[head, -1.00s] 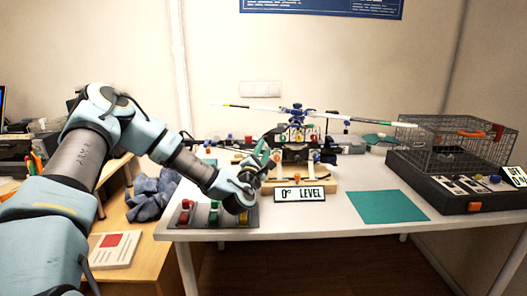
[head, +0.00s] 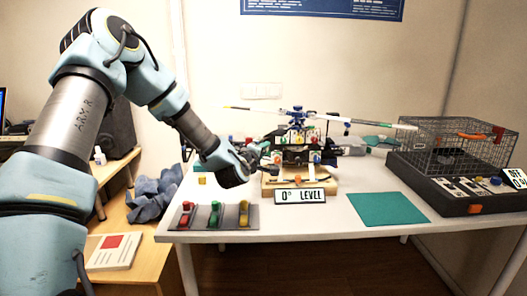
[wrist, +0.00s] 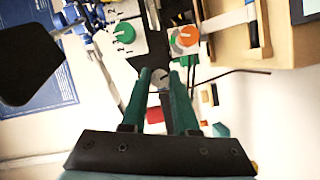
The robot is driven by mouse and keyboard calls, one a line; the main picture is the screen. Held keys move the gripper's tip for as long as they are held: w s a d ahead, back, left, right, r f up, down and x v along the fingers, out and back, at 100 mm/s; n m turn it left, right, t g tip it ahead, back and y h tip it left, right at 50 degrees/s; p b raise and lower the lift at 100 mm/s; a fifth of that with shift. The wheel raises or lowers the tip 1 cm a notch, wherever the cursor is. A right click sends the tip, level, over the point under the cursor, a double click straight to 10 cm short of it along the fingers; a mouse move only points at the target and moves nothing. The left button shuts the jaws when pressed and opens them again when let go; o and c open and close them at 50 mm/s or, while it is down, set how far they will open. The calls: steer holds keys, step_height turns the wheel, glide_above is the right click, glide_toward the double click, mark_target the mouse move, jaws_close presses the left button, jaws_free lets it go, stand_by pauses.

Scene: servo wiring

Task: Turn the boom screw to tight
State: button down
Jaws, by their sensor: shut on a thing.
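The model helicopter (head: 298,140) stands on a wooden base behind the "0° LEVEL" sign (head: 300,196). My gripper (head: 262,158) is at its left side in the head view, where the fingertips are small and hard to make out. In the wrist view the two teal fingers of my gripper (wrist: 161,74) close on a small round grey screw head (wrist: 161,78), which seems to be the boom screw. Most of the screw is hidden between the fingers, and its tightness mark cannot be read.
Near the fingers in the wrist view are a green dial (wrist: 124,33) and an orange dial (wrist: 185,37). In the head view, a panel with red, green and yellow levers (head: 214,216) lies at the front left. A teal mat (head: 388,208) and a wire cage (head: 455,150) are right.

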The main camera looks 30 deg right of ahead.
steer(key=shift+s+m+y, duration=0.1)
steer(key=shift+m+y, duration=0.6)
steer(key=shift+m, duration=0.6)
steer(key=c, duration=0.7)
jaws_free()
steer(key=b+v, duration=0.2)
steer(key=v, duration=0.8)
steer(key=shift+s+a+r, duration=0.2)
steer(key=shift+a, duration=0.05)
